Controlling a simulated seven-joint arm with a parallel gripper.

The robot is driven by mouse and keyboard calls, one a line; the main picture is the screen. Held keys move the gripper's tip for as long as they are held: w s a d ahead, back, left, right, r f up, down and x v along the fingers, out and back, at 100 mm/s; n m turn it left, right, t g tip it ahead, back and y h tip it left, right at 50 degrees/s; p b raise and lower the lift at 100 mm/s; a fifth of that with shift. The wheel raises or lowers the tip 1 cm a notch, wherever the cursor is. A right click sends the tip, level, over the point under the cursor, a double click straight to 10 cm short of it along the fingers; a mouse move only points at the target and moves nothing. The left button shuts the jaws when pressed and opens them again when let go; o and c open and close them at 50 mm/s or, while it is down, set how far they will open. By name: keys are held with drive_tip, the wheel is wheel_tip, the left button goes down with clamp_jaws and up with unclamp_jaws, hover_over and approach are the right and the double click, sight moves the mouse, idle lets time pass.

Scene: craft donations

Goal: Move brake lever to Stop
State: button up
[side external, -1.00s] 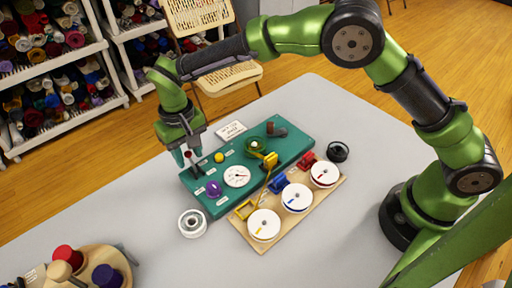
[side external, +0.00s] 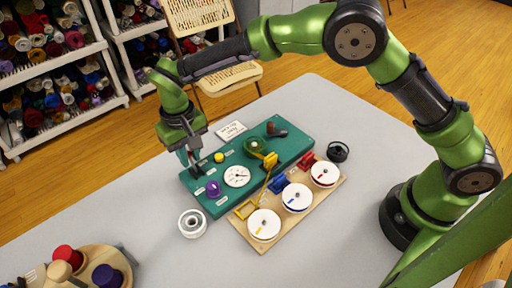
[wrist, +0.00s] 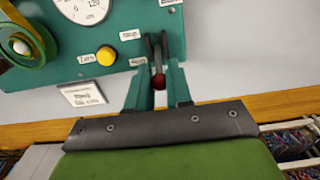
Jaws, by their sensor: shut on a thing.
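The teal control panel (side external: 218,208) lies on the grey table. The brake lever (wrist: 158,82) shows its red knob between the fingers in the wrist view; its shaft is mostly hidden by them. My gripper (wrist: 157,42) is shut on the lever, its dark fingertips close together and pointing at the panel. In the side view my gripper (side external: 197,173) is low over the panel's left end and hides the lever. Two small white labels, an upper one (wrist: 130,35) and a lower one (wrist: 138,61), sit beside the fingers; their print is hard to read.
A yellow button (wrist: 105,55) and a round dial (side external: 237,176) are near the gripper. A purple knob (side external: 213,188) is close by on the panel. A wooden board (side external: 258,245) with white discs lies in front. A white card (side external: 231,131) lies behind the panel.

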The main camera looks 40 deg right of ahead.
drive_tip(key=shift+s+r, duration=0.15)
drive_tip(key=shift+s, duration=0.5)
